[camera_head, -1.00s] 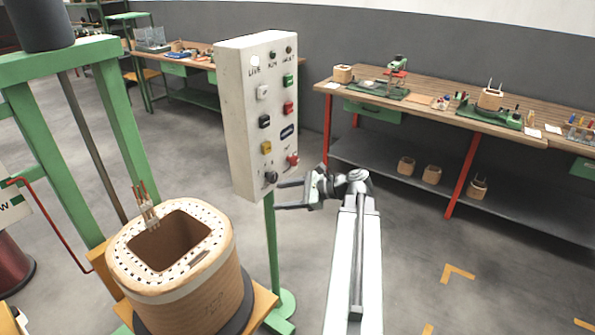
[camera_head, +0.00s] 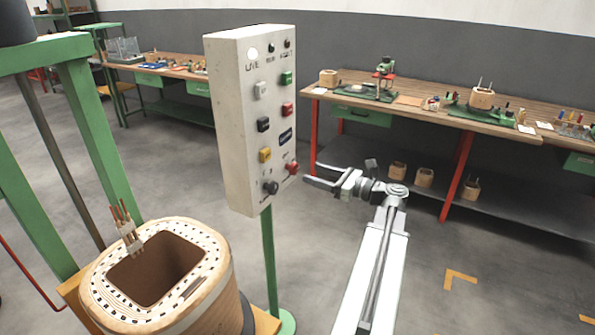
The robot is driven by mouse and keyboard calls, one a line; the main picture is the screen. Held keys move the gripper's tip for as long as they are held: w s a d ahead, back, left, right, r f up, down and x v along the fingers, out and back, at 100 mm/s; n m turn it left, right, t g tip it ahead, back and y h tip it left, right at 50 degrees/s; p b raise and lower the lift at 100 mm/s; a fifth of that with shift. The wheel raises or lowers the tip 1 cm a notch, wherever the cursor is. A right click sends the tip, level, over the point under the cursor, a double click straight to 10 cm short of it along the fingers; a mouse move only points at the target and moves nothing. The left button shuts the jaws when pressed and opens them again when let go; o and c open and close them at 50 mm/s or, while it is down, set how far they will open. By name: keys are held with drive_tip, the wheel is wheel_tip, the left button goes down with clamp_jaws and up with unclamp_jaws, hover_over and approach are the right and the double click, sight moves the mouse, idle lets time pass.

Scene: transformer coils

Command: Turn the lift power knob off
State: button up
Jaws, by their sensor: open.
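The control panel (camera_head: 240,130) is a cream box on a green post (camera_head: 269,260), left of my arm. Its face carries a lit round lamp marked LIVE (camera_head: 253,52), several coloured buttons, a black knob (camera_head: 270,187) at the lower left and a red knob (camera_head: 291,168) at the lower right. The labels beside the two knobs are too small to read. My gripper (camera_head: 312,174) is open and empty, its fingers pointing left toward the panel's lower right, close to the red knob. I cannot tell whether a finger touches the panel.
A wooden coil former (camera_head: 228,310) with copper leads stands at the lower left, beside a green frame (camera_head: 95,130). A long workbench (camera_head: 415,108) with tools and coils runs along the back right. The floor right of my arm is clear.

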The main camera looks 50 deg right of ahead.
sight(295, 170)
drive_tip(key=x, duration=0.5)
drive_tip(key=shift+w+a, duration=0.2)
drive_tip(key=shift+w, duration=0.15)
clamp_jaws()
drive_tip(key=shift+n, duration=0.3)
drive_tip(key=n, duration=0.4)
drive_tip(key=shift+a, duration=0.1)
drive_tip(key=n, duration=0.5)
drive_tip(key=shift+f, duration=0.1)
drive_tip(key=n, duration=0.4)
drive_tip(key=shift+s+a+f+n, duration=0.1)
drive_tip(key=shift+n, duration=2.1)
